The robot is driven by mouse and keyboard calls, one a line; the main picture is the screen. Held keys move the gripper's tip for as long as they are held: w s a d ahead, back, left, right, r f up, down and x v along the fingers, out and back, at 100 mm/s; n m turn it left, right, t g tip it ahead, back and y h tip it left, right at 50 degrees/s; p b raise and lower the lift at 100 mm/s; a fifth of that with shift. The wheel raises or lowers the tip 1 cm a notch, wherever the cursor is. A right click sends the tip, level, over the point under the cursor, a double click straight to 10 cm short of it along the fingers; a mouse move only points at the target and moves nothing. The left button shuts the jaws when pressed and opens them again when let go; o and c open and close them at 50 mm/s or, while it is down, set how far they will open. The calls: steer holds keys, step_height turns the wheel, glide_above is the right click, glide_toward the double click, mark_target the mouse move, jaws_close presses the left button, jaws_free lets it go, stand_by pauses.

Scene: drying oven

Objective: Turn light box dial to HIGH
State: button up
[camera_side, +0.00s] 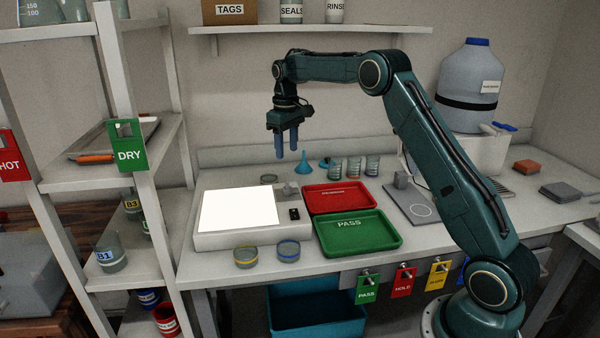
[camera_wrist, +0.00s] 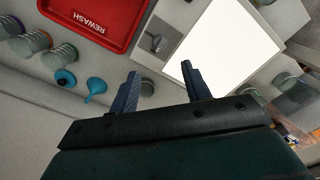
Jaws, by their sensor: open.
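The light box (camera_side: 215,240) is a pale, low box on the bench with a bright white panel. It also shows in the wrist view (camera_wrist: 149,28). My gripper (camera_side: 286,151) is open and empty, pointing down above the back of the box and apart from the dial. Its two fingers also show in the wrist view (camera_wrist: 160,72).
A red tray (camera_side: 340,208) and a green PASS tray (camera_side: 385,249) lie right of the box. A blue funnel (camera_side: 303,163) and several glass cups (camera_side: 354,168) stand behind. Two dishes (camera_side: 246,258) sit at the front edge. A shelf rack (camera_side: 160,150) borders the left.

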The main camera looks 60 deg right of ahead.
mark_target(288, 184)
step_height(288, 184, down, 13)
steer(key=shift+r, duration=0.15)
stand_by(0.4)
steer(key=c, duration=1)
